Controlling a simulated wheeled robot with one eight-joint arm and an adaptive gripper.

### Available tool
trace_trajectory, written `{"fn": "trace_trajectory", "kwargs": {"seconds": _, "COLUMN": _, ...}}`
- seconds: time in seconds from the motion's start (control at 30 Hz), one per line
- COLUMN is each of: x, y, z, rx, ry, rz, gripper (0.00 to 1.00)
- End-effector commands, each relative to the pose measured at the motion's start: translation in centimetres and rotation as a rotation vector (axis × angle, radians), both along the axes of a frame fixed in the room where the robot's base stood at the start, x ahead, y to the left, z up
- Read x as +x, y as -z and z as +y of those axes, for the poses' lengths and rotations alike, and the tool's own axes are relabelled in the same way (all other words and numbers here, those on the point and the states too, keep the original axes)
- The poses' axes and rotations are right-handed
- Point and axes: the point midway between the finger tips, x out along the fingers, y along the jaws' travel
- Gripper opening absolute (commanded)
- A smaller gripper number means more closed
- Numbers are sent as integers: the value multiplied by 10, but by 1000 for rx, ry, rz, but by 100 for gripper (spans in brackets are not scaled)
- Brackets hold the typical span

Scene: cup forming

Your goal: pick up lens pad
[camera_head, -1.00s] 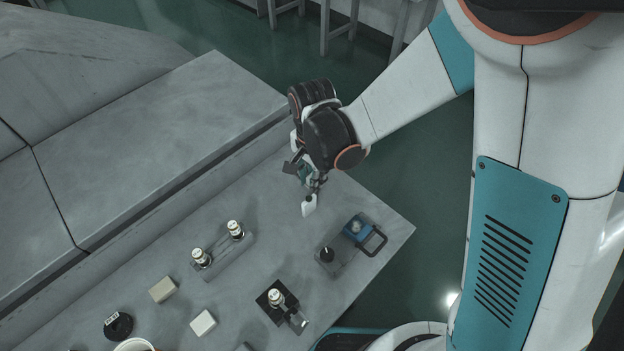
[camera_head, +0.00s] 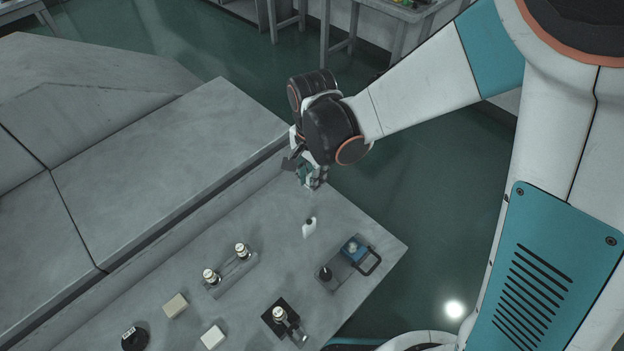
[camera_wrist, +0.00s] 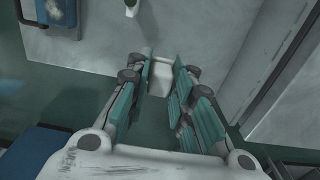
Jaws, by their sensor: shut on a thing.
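My gripper (camera_head: 313,183) is near the far edge of the grey table (camera_head: 345,213), behind a small white bottle. In the wrist view, my gripper's green fingers (camera_wrist: 160,78) are closed on a small pale block-like piece (camera_wrist: 160,80), taken to be the lens pad. In the head view the piece is hidden by the gripper. The white bottle (camera_head: 309,228) stands on the table apart from the gripper, and its edge shows in the wrist view (camera_wrist: 131,6).
A tray with a blue block and handle (camera_head: 354,250) stands at the table's right. A rack with two small vials (camera_head: 232,275), a dark stand with a vial (camera_head: 281,316), two pale blocks (camera_head: 175,305) and a black round item (camera_head: 134,340) stand nearer. The table's right corner is clear.

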Motion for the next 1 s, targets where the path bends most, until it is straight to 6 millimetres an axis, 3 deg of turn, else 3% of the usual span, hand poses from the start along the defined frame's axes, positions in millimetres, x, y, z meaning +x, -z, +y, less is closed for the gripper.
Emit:
{"fn": "trace_trajectory", "kwargs": {"seconds": 0.1, "x": 0, "y": -28, "z": 0, "rx": 0, "ry": 0, "rz": 0, "gripper": 5}}
{"fn": "trace_trajectory", "kwargs": {"seconds": 0.4, "x": 0, "y": -71, "z": 0, "rx": 0, "ry": 0, "rz": 0, "gripper": 5}}
{"fn": "trace_trajectory", "kwargs": {"seconds": 0.7, "x": 0, "y": -90, "z": 0, "rx": 0, "ry": 0, "rz": 0, "gripper": 5}}
{"fn": "trace_trajectory", "kwargs": {"seconds": 1.0, "x": 0, "y": -92, "z": 0, "rx": 0, "ry": 0, "rz": 0, "gripper": 5}}
